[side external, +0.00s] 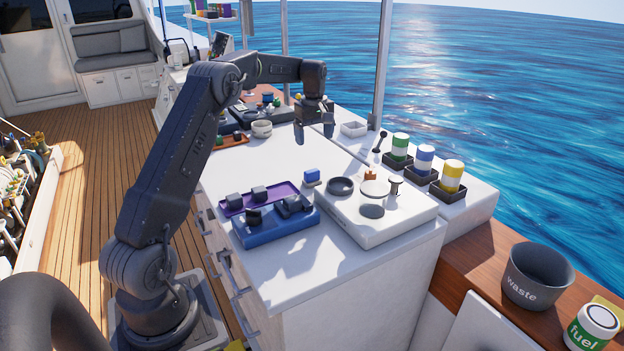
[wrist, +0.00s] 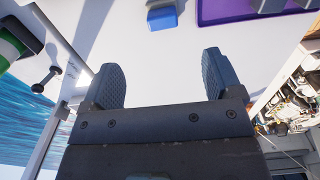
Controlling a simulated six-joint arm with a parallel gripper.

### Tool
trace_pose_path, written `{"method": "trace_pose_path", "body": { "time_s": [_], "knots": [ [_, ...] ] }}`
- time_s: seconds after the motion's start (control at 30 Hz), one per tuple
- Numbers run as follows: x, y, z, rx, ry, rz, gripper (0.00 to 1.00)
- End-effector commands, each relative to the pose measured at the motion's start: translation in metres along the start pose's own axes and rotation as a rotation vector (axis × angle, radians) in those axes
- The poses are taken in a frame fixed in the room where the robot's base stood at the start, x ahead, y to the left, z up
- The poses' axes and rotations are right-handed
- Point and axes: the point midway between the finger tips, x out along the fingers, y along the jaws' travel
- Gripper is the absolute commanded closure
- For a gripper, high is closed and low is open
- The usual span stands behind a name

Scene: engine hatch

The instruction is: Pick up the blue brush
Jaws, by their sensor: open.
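A small blue block-like piece with a grey lower part (side external: 312,176) stands on the white counter (side external: 262,165), between the purple tray and the white raised board. It looks like the blue brush, but is too small to be sure. My gripper (side external: 314,132) hangs above the counter behind the blue piece, pointing down. In the wrist view its two fingers (wrist: 160,62) are wide apart with nothing between them. The blue piece lies beyond the fingertips, apart from them.
A purple tray (side external: 235,212) and a blue tray (side external: 275,235) with dark blocks lie left of the blue piece. A white board (side external: 405,215) with dishes is to its right. Striped cans (side external: 425,160) stand along the right ledge. The counter under my gripper is clear.

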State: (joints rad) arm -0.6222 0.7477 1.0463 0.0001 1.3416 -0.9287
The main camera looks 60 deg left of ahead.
Motion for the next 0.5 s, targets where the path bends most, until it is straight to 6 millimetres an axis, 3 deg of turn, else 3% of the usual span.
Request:
{"method": "trace_pose_path", "body": {
  "time_s": [0.17,0.5],
  "knots": [
    [0.02,0.0,-0.007,-0.025,-0.006,-0.008,0.15],
    [0.08,0.0,-0.006,-0.021,-0.005,-0.007,0.15]
  ]
}}
